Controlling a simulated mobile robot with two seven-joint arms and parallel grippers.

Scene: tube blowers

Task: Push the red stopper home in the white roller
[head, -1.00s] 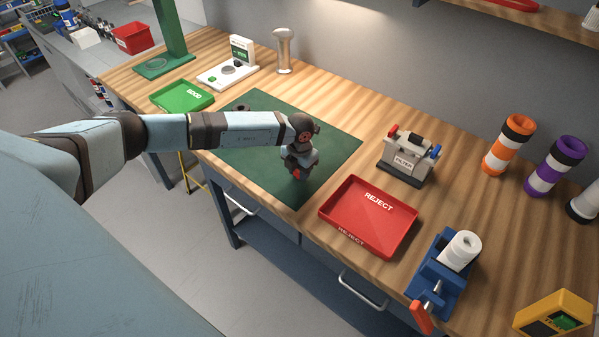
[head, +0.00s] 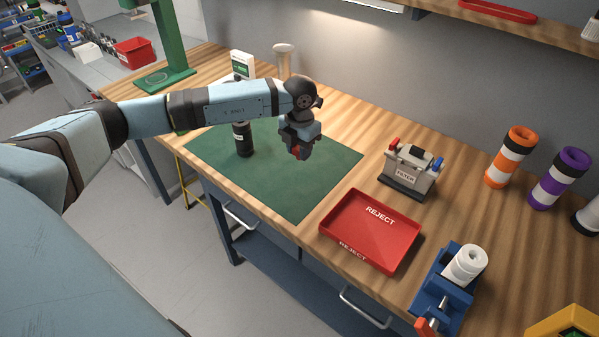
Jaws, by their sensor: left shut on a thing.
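My left gripper (head: 299,153) points down above the green mat (head: 325,168). It is shut on a small red thing (head: 295,151), which looks like the red stopper; the fingers hide most of it. The gripper is well to the left of the roller and apart from it. My right gripper is not in view.
A black cylinder (head: 243,139) stands on the mat. Orange (head: 511,157) and purple (head: 560,178) banded tubes stand at the back right.

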